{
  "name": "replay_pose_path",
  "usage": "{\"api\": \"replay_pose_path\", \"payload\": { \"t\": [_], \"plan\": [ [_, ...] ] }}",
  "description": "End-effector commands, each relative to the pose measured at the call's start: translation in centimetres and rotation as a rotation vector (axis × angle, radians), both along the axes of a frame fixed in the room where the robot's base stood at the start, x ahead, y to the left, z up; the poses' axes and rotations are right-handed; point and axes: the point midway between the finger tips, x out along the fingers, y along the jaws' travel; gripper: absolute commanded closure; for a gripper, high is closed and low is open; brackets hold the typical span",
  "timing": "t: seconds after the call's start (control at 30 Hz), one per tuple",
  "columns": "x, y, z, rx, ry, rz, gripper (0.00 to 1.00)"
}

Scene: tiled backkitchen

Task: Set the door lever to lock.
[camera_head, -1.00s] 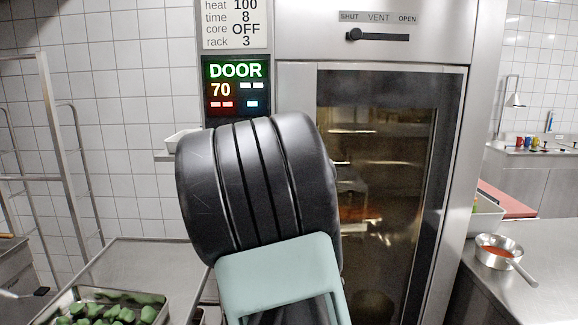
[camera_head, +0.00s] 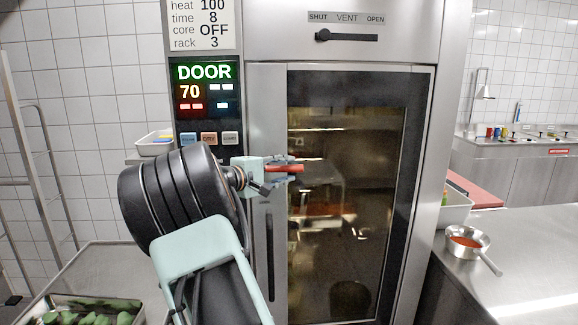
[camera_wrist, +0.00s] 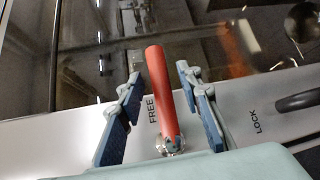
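The red door lever (camera_wrist: 158,85) stands out from the metal door frame in the wrist view, beside the word FREE (camera_wrist: 151,109). The word LOCK (camera_wrist: 257,121) is further right, apart from the lever. My gripper (camera_wrist: 160,75) is open, with one blue-padded finger on each side of the lever and visible gaps between. In the head view the red lever (camera_head: 286,168) points right across the edge of the oven door, and my gripper (camera_head: 280,168) is around it. My wrist hides part of the door frame there.
A dark upright door handle (camera_head: 270,258) is below the lever; it also shows in the wrist view (camera_wrist: 301,99). The vent slider (camera_head: 346,37) is above, its knob by SHUT. A lit panel (camera_head: 205,88) reads DOOR. A pan (camera_head: 466,238) stands on the right counter.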

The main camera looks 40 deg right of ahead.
Motion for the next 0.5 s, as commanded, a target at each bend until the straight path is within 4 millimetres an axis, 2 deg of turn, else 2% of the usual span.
{"api": "replay_pose_path", "payload": {
  "t": [0.03,0.2,0.47,0.5],
  "plan": [
    [0.1,-0.7,0.1,0.0,0.0,-0.002,0.67],
    [0.4,-1.6,-0.2,0.0,0.001,0.0,0.67],
    [0.4,-1.7,-0.3,0.0,0.0,0.001,0.67],
    [0.4,-1.7,-0.3,0.0,0.0,0.001,0.71]
  ]
}}
